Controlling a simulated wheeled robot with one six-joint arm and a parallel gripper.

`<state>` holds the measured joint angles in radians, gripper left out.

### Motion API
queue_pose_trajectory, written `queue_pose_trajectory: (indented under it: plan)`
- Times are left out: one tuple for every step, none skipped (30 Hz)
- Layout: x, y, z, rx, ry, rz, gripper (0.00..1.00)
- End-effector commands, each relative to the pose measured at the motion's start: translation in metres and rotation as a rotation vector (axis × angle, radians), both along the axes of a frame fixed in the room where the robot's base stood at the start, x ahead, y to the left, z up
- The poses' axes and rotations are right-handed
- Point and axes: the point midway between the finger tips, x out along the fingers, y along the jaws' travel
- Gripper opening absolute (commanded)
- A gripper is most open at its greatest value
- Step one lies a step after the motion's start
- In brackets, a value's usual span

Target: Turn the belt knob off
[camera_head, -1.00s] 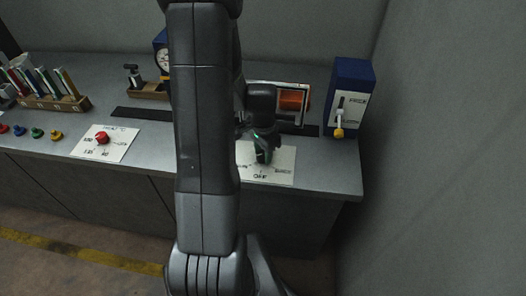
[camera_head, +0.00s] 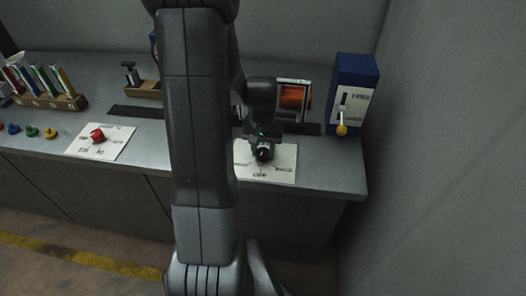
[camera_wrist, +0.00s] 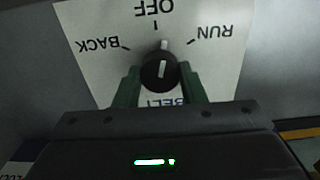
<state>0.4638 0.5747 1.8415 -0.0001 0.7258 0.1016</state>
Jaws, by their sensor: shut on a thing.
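The belt knob (camera_wrist: 160,72) is round and black with a white pointer line. It sits on a white plate (camera_wrist: 95,40) marked BACK, OFF, RUN and BELT, upside down in the wrist view. The pointer line aims nearly at OFF, leaning slightly to the RUN side. My gripper (camera_wrist: 160,88) has one green finger on each side of the knob and is shut on it. In the head view, my gripper (camera_head: 264,148) is over the white plate (camera_head: 283,172), and my arm hides part of the bench to its left.
A blue box with a yellow-tipped lever (camera_head: 342,130) stands right of the plate. A red knob (camera_head: 98,136) on another white plate is at left. The bench (camera_head: 335,178) is clear right of the belt plate.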

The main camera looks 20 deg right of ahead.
Motion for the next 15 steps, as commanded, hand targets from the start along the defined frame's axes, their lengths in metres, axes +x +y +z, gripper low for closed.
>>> queue_pose_trajectory:
  plan:
    - [0.0005,-0.0002,-0.0009,-0.001,-0.002,0.034,0.14]
    - [0.0005,-0.0002,-0.0009,-0.001,-0.002,0.056,0.14]
    - [0.0005,-0.0002,-0.0008,0.000,-0.001,0.083,0.14]
    - [0.0005,-0.0002,-0.0007,0.000,-0.001,0.103,0.14]
    - [0.0005,-0.0002,-0.0006,-0.001,-0.002,0.122,0.14]
    - [0.0006,-0.0002,-0.0005,-0.001,-0.002,0.144,0.14]
    - [0.0006,-0.0002,-0.0004,-0.001,-0.002,0.160,0.14]
    - [0.0007,-0.0002,-0.0003,-0.001,-0.002,0.175,0.14]
    - [0.0007,-0.0002,-0.0002,-0.001,-0.002,0.193,0.14]
    - [0.0007,-0.0002,-0.0001,-0.001,-0.002,0.205,0.14]
    - [0.0007,-0.0002,0.0000,-0.001,-0.003,0.217,0.14]
    - [0.0008,-0.0003,0.0001,-0.001,-0.003,0.229,0.14]
    - [0.0008,-0.0003,0.0002,-0.001,-0.003,0.238,0.14]
    - [0.0008,-0.0003,0.0003,-0.001,-0.003,0.246,0.14]
    - [0.0008,-0.0003,0.0004,-0.001,-0.003,0.254,0.14]
